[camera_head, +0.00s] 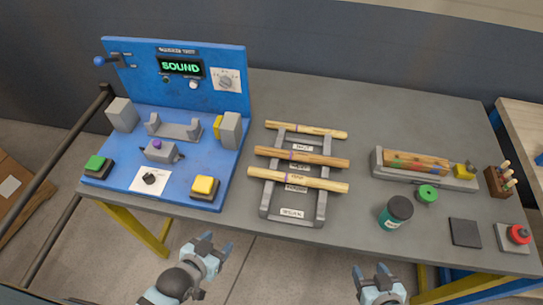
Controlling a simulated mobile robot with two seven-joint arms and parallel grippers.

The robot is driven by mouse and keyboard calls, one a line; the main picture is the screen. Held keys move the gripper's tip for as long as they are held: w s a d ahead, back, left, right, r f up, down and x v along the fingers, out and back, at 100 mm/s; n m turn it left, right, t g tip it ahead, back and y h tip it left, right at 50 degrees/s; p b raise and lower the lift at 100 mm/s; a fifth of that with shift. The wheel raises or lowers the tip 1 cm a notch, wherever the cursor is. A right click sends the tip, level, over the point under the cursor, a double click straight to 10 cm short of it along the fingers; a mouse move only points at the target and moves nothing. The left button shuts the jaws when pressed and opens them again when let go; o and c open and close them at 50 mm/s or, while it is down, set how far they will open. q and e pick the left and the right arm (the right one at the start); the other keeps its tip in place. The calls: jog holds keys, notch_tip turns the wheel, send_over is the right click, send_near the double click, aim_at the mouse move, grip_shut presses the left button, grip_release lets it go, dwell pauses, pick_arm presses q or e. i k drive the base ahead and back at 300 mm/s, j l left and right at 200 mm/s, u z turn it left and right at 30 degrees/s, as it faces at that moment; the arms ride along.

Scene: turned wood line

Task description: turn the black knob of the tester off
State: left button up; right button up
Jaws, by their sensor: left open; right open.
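The blue tester (125,50) stands at the left of the grey table, with an upright panel and a flat base. Its display (180,67) reads "SOUND" in green. The black knob (149,178) sits on a white plate at the front of the base, between a green button (95,163) and a yellow button (204,186). The knob's pointer is too small to read. My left gripper (215,243) is open and empty, in front of the table's edge, below and right of the knob. My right gripper (377,270) is open and empty, in front of the table further right.
A grey rack (266,197) holds wooden rods in the middle. To the right are a tray (379,170) with rods, a dark-lidded jar (395,213), a green disc (427,194), a dark pad (465,232) and a red button (518,234). A dark rail (88,122) runs along the left.

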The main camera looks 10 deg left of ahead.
aim_at(148, 179)
jog(key=u, duration=1.5)
